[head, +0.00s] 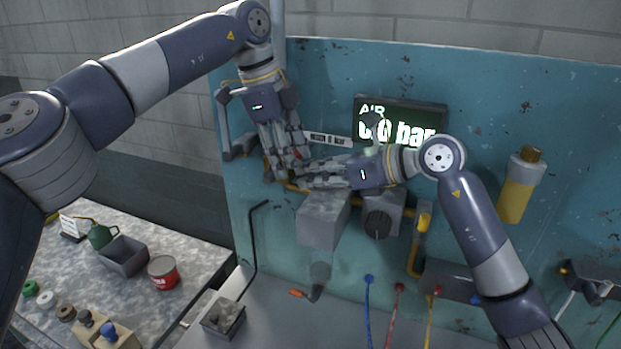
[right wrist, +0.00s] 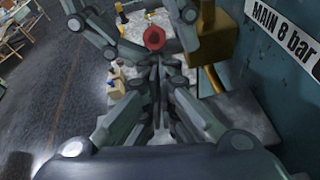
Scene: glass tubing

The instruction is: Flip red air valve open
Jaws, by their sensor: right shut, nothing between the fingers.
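A small red spot (head: 298,153), perhaps part of the red air valve, shows among the fingers of my left gripper (head: 290,168). That gripper points down in front of the teal panel, and its fingertips are hard to separate, so I cannot tell whether it is open. My right gripper (head: 305,180) reaches in from the right, shut and empty, beside the left fingers. Its closed fingers (right wrist: 156,70) fill the middle of the right wrist view. Just beyond them is a round red part (right wrist: 154,38); I cannot tell whether it is the valve handle. Most of the valve is hidden.
A brass-coloured fitting (right wrist: 205,45) is close to the panel, near the "MAIN 8 bar" label (right wrist: 285,38). The AIR display (head: 400,115) reads about 0.0 bar, partly covered by my right arm. A grey box (head: 323,220) and black knob (head: 378,224) sit below my right gripper.

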